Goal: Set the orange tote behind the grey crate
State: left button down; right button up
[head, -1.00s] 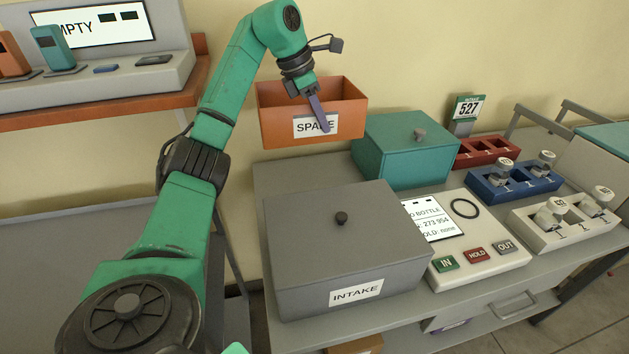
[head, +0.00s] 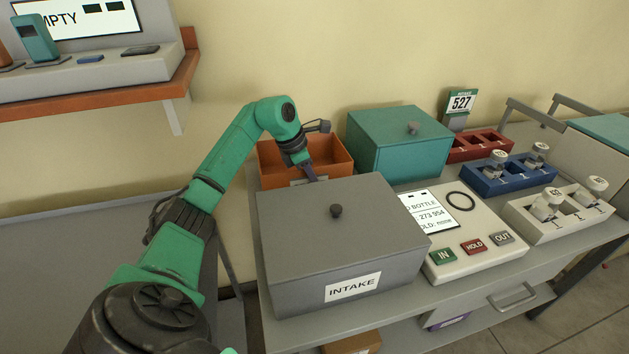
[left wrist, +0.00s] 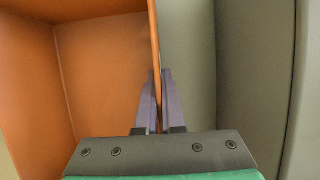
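The orange tote (head: 335,150) is behind the grey crate (head: 345,238) in the head view, at the back left of the bench, its lower part hidden by the crate. My left gripper (head: 313,177) is at the tote's front wall. In the left wrist view the fingers of my left gripper (left wrist: 159,105) straddle and pinch the wall of the orange tote (left wrist: 100,75). A grey surface lies close to the right of the fingers. Whether the tote's base touches the bench cannot be seen. The grey crate is closed, with a dark knob and an INTAKE label. My right gripper is not in view.
A teal lidded box (head: 400,143) stands right of the tote, close to it. A white panel with buttons (head: 470,236) is right of the crate. Red (head: 482,146), blue (head: 510,174) and white racks (head: 560,215) stand further right. An orange shelf (head: 95,100) is at upper left.

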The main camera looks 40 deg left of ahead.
pick_arm(q)
jog(key=shift+f, duration=0.15)
jog(key=c, duration=1.3)
grip_release()
jog(key=shift+c, duration=0.2)
jog(key=o, duration=0.3)
jog(key=v, duration=0.7)
jog(key=shift+s+r+b, duration=0.15)
jog(key=shift+r+b, duration=0.15)
jog(key=shift+b, duration=0.05)
jog(key=shift+a, duration=0.1)
